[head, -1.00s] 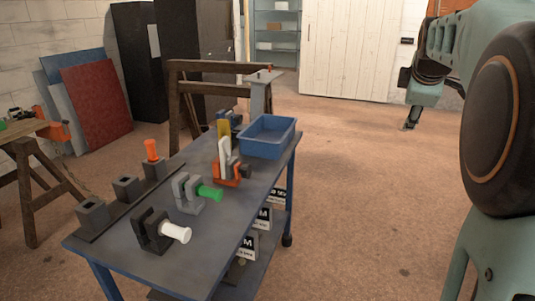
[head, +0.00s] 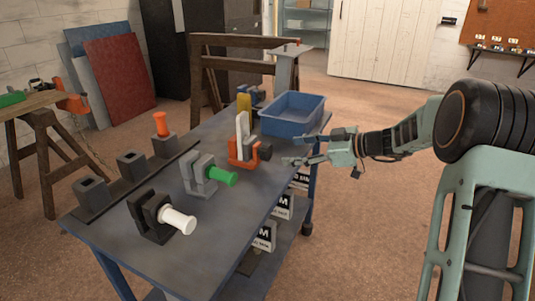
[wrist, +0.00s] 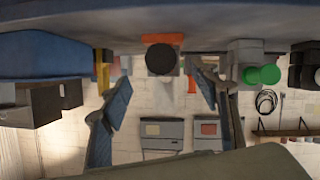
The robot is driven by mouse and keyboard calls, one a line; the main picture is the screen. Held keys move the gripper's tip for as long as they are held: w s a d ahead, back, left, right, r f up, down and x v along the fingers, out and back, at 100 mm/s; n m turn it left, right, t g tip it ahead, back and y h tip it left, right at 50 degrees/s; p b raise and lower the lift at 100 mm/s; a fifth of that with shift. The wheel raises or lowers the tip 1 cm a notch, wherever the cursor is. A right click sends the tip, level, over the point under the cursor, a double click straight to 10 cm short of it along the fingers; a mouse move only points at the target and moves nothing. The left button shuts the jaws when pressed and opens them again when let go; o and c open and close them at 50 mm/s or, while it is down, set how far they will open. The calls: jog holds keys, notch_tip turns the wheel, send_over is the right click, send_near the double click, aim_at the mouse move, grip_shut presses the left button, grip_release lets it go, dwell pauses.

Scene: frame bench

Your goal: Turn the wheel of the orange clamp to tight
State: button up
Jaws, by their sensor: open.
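The orange clamp (head: 240,159) stands on the cart's dark top, with a white upright piece in it. Its black wheel (head: 265,152) sticks out on the right side, towards my gripper. My gripper (head: 297,150) is open and empty, a short way right of the wheel, with a gap between. In the wrist view the picture is upside down, and the wheel (wrist: 163,59) shows end-on between the two fingers (wrist: 163,98). The orange body (wrist: 162,39) is mostly hidden behind the wheel there. I cannot tell how tight the wheel is.
A blue bin (head: 293,114) stands behind the clamp. A grey clamp with a green handle (head: 222,176) and a dark clamp with a white handle (head: 178,219) stand nearer. Floor right of the cart is clear.

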aim_at(270, 153)
jog(key=x, duration=1)
jog(key=shift+c, duration=0.5)
jog(key=c, duration=1.1)
jog(key=shift+b, duration=0.35)
jog(key=shift+f+m+g, duration=0.1)
jog(key=shift+m+g, duration=0.4)
jog(key=shift+m, duration=0.3)
jog(key=shift+m+g+y, duration=0.4)
jog(key=shift+m+g, duration=0.5)
jog(key=shift+m, duration=0.3)
